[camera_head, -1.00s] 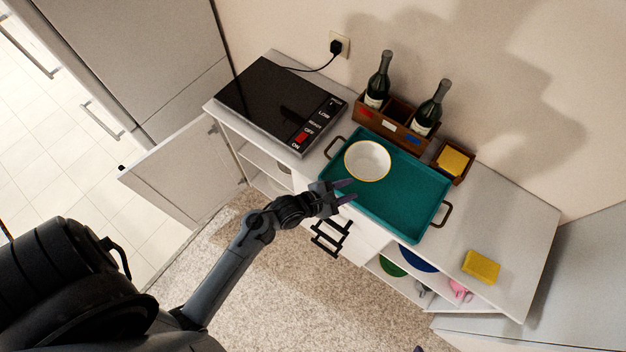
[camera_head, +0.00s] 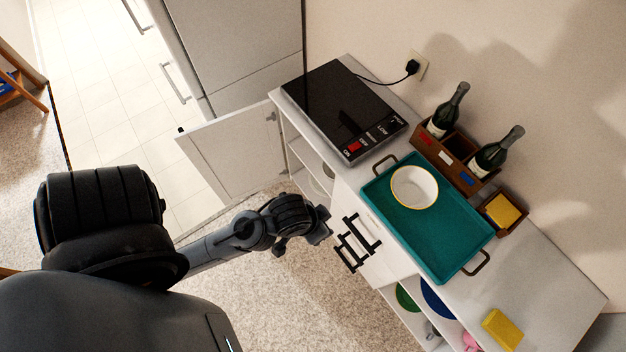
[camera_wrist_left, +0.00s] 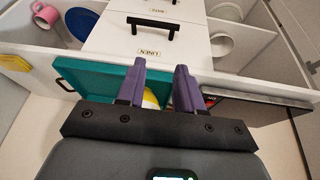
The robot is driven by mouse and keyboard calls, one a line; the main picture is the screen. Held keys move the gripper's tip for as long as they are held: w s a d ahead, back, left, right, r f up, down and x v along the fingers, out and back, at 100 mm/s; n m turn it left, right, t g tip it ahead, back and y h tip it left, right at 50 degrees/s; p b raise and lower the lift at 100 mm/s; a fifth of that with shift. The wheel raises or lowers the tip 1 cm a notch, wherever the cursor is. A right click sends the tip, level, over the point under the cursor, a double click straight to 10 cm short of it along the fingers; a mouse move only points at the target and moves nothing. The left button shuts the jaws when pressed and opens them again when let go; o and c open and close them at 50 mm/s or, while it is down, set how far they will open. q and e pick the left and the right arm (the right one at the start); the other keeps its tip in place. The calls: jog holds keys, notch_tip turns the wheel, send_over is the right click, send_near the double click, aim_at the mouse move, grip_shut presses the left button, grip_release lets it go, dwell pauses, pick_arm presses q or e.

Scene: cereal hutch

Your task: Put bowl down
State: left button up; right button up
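A white bowl with a yellow rim (camera_head: 414,187) sits upright toward the far left end of a teal tray (camera_head: 440,236) on the counter. In the left wrist view, part of the bowl (camera_wrist_left: 150,98) shows between the fingers, beyond the tray edge (camera_wrist_left: 90,75). My left gripper (camera_wrist_left: 158,85) has its two purple fingers spread apart with nothing held. In the head view, the left gripper (camera_head: 325,226) is in front of the counter, left of the tray and clear of the bowl. My right gripper is not in view.
A black hob (camera_head: 345,108) lies left of the tray. A wooden box with bottles (camera_head: 443,152) stands behind it. A yellow sponge (camera_head: 502,329) lies on the right counter. An open cabinet door (camera_head: 235,155) sticks out at left; black drawer handles (camera_head: 352,243) project in front.

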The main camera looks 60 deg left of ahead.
pick_arm(q)
jog(key=shift+s+d+r+m+g, duration=0.1)
jog(key=shift+s+r+m+g, duration=0.15)
jog(key=shift+s+m, duration=0.4)
jog(key=shift+s+r+m+g, duration=0.25)
jog(key=shift+s+m, duration=0.3)
jog(key=shift+s, duration=0.1)
